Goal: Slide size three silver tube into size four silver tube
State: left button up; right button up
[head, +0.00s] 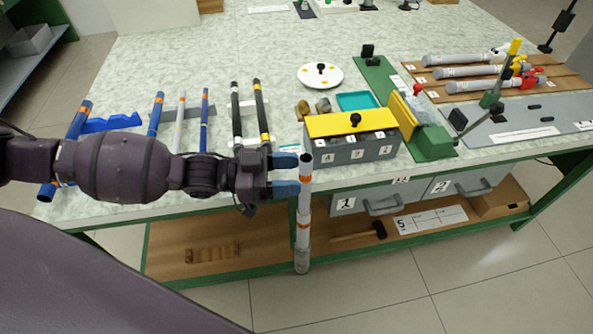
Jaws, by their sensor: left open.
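A silver tube stack (304,205) with orange bands stands upright at the table's front edge. It looks like nested sections, narrower at the top and wider toward the bottom. Size marks on it are too small to read. My left gripper (289,174) has its blue fingers apart at the upper, narrower section, with the tips at its left side. Contact cannot be told. A thinner silver tube (180,122) with orange bands lies on the table among the blue tubes. My right gripper is not in view.
Blue tubes (156,114) and black tubes (236,115) lie on the table behind my left arm. A grey box with a yellow top (352,124) stands just right of the upright stack. Drawers (365,201) and a shelf with a mallet (360,234) are below.

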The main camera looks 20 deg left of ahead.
pick_arm(q)
jog(key=v, duration=0.9)
dwell(0.3)
